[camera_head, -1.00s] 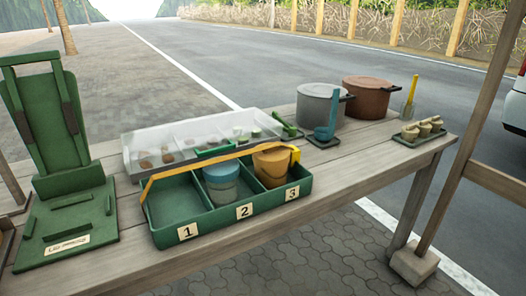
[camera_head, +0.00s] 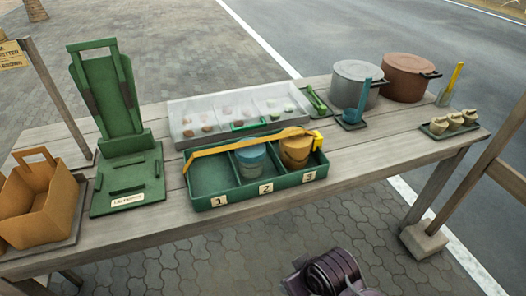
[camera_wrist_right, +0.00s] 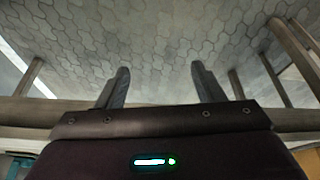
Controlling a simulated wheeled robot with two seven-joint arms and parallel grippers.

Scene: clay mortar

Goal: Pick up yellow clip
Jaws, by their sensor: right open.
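A long yellow clip (camera_head: 236,146) lies across the top of the green three-compartment tray (camera_head: 240,198), from its back left corner to a yellow block end at the right. Compartment 1 looks empty. My right gripper (camera_wrist_right: 158,85) shows in the right wrist view with two dark fingers apart and nothing between them, over the paving. Part of my right arm shows at the bottom of the head view, in front of the table and away from the clip. My left gripper is out of view.
A clear-lidded container (camera_head: 195,115) stands behind the tray. A green press stand (camera_head: 128,175) and brown paper bag (camera_head: 40,205) are at left. A grey pot (camera_head: 352,80), a brown pot (camera_head: 402,78) and a small tray of cups (camera_head: 470,132) are at right. Bare planks (camera_head: 370,160) show right of the tray.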

